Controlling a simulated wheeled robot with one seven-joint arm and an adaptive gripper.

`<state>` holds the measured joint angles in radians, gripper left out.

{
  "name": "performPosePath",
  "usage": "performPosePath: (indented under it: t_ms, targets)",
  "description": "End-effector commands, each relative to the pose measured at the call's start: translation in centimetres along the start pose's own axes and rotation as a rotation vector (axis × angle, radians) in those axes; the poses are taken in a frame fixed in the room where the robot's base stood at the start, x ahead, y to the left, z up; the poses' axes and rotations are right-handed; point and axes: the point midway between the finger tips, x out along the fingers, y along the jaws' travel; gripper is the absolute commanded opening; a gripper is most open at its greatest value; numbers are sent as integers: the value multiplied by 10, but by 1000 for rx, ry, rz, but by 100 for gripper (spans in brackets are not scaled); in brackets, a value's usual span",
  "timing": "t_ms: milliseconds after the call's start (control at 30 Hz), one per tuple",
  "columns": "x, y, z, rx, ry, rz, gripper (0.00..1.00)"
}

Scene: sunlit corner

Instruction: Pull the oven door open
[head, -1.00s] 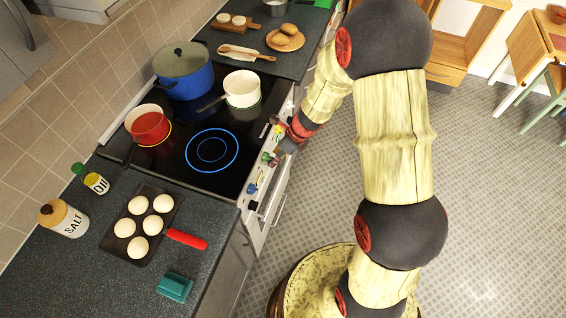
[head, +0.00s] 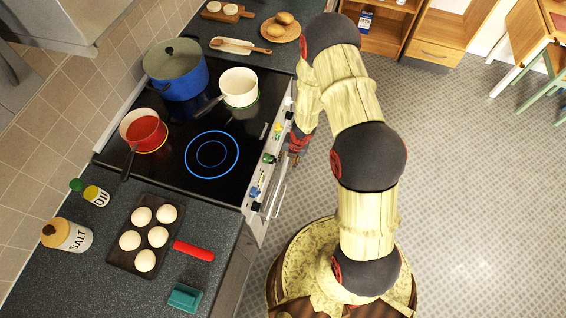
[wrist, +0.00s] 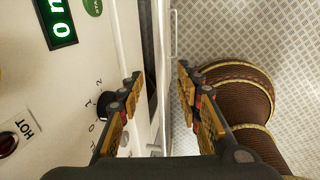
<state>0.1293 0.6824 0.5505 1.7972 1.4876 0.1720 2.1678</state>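The oven door (wrist: 160,60) shows edge-on in the wrist view as a pale strip, with a dark gap on its left. A thin metal handle bar (wrist: 174,32) runs along its right side. In the head view the handle (head: 277,196) shows on the oven's front. My gripper (wrist: 160,85) is open, with one finger on each side of the door edge and handle line. I cannot tell whether either finger touches. In the head view my gripper (head: 297,150) is beside the oven's front panel, partly hidden by my arm.
The control panel has knobs, including a black one (wrist: 105,105), and a green display (wrist: 56,20). The hob holds a blue pot (head: 177,75), a white pan (head: 239,88) and a red pan (head: 146,132). The tiled floor (head: 450,190) right of my arm is clear.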

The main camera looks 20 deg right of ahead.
Motion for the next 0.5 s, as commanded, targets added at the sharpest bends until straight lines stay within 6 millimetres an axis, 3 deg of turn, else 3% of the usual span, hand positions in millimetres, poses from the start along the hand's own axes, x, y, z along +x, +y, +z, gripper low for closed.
performPosePath:
  t_ms: [300,500]
  targets:
    - [51,-1,-2,-5,3,-1,35]
    - [68,-1,-2,-4,3,-1,35]
